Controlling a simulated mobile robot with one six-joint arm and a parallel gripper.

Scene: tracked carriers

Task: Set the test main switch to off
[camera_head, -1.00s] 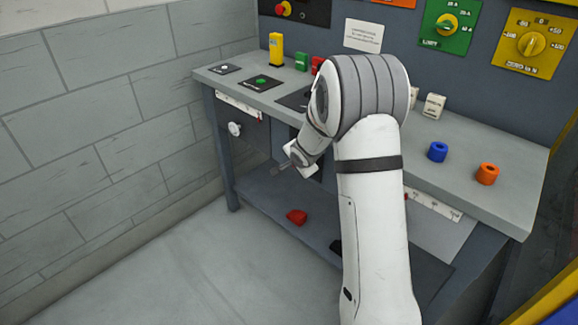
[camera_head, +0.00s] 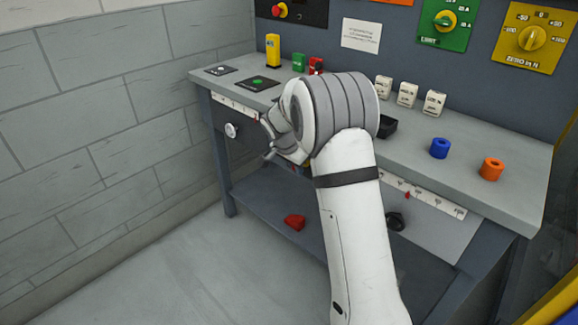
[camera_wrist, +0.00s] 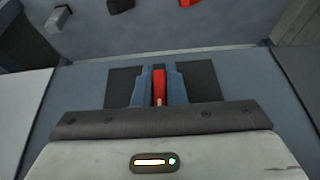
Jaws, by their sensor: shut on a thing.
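In the wrist view, my gripper (camera_wrist: 159,90) has its two blue-grey fingers closed on a narrow, upright red lever (camera_wrist: 159,84). The lever looks like the handle of the test main switch, but no label is readable. A dark plate (camera_wrist: 205,80) shows on both sides of the fingers. The lever's lower part is hidden by the wrist body. In the head view, my arm covers the lever and most of the gripper, so the switch's position cannot be read.
A red piece (camera_head: 294,222) lies on the lower shelf. Rotary dials (camera_head: 533,38) are on the back panel.

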